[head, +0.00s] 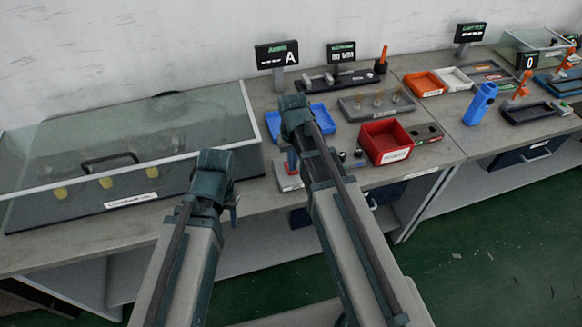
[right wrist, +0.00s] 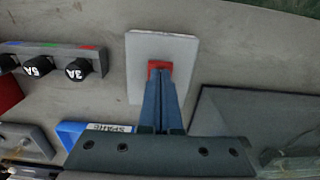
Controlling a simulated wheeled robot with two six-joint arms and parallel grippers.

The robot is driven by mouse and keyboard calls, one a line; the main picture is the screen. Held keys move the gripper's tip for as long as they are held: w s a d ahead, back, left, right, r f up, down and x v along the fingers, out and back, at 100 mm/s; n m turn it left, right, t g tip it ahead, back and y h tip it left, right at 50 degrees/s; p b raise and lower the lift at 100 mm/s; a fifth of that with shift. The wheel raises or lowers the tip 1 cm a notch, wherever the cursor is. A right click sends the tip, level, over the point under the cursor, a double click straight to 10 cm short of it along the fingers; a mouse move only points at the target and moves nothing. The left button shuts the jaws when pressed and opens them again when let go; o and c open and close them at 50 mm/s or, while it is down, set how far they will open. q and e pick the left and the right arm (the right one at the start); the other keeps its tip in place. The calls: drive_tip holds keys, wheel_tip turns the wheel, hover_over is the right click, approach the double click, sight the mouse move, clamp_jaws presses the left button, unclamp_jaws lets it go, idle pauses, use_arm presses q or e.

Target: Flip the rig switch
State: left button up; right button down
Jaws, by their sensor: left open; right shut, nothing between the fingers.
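The rig switch is a red piece (right wrist: 159,65) on a pale grey plate (right wrist: 178,48) in the right wrist view. The plate also shows in the head view (head: 287,182), in front of the blue tray and partly hidden by my right arm. My right gripper (right wrist: 162,82) is shut, with nothing between its fingers. Its tips overlap the near edge of the red piece in the picture; I cannot tell whether they touch it. My left gripper (head: 234,214) is open and empty, in front of the bench beside the glass-lidded box.
A glass-lidded box (head: 128,199) fills the left bench. A blue tray (head: 270,127), a red bin (head: 386,142) and a grey rack (head: 352,112) stand around my right arm. In the right wrist view, black knobs (right wrist: 79,69) sit left of the plate.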

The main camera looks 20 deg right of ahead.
drive_tip(key=shift+f+b, duration=0.4)
drive_tip(key=shift+f, duration=0.05)
wheel_tip(320, 180, up, 7)
drive_tip(key=p, duration=0.7)
drive_tip(key=shift+r, duration=0.1)
idle(0.3)
drive_tip(key=shift+s+a, duration=0.15)
drive_tip(key=s+a+n+h, duration=0.1)
drive_tip(key=s+a+n, duration=0.2)
drive_tip(key=s+a, duration=0.7)
drive_tip(key=s, duration=0.4)
idle(2.1)
